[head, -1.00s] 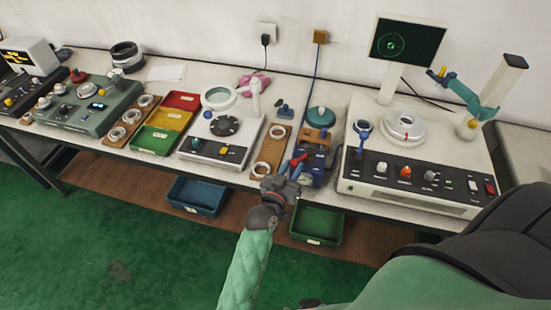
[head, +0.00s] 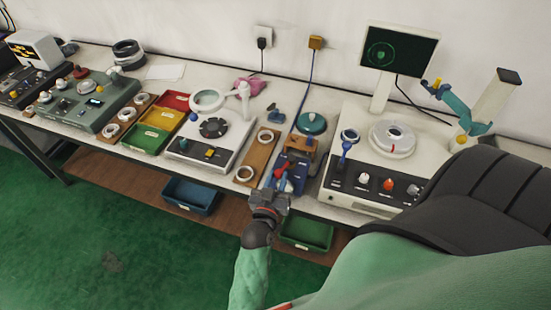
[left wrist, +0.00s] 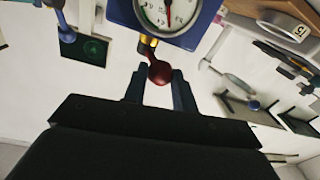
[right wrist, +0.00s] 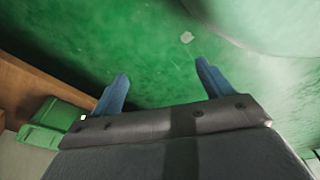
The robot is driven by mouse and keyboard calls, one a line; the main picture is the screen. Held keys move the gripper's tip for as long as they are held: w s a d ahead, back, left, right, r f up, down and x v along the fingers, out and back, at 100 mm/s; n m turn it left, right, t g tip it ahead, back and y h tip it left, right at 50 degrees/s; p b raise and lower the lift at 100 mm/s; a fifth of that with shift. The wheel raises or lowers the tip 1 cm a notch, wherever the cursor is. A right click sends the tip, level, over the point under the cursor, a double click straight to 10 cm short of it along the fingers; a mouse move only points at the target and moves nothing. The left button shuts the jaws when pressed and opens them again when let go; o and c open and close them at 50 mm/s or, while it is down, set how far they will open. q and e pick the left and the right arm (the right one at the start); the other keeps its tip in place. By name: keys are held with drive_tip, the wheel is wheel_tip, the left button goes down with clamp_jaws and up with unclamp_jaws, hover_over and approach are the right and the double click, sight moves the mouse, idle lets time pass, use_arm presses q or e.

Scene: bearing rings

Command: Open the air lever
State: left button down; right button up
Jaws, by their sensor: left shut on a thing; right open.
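The air lever ends in a red ball knob (left wrist: 160,72), with a yellow fitting behind it, below a blue unit with a round white gauge (left wrist: 168,12) in the left wrist view. My left gripper (left wrist: 159,80) has its two fingers on either side of the knob, shut on it. In the head view my left gripper (head: 276,190) is at the bench's front edge, in front of the blue unit (head: 295,172); the gripper partly hides the lever. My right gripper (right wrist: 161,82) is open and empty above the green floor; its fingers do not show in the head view.
A wooden board with white rings (head: 257,158) lies just left of the blue unit. A white console with knobs (head: 362,195) stands close on the right. A green bin (head: 306,234) and a blue bin (head: 190,195) sit below the bench edge.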

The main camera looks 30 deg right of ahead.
use_arm(q)
drive_tip(key=c, duration=1.1)
unclamp_jaws()
drive_tip(key=shift+d, duration=0.15)
use_arm(e)
drive_tip(key=shift+s, duration=0.1)
use_arm(q)
drive_tip(key=shift+s+a+f+b, duration=0.1)
drive_tip(key=shift+s+a+b, duration=0.25)
drive_tip(key=shift+a, duration=0.15)
drive_tip(key=shift+b+v, duration=1.2)
drive_tip(key=shift+v, duration=2.15)
use_arm(e)
drive_tip(key=w+a+r, duration=0.2)
drive_tip(key=w+r, duration=0.2)
drive_tip(key=shift+a, duration=0.3)
drive_tip(key=shift+w+d, duration=0.1)
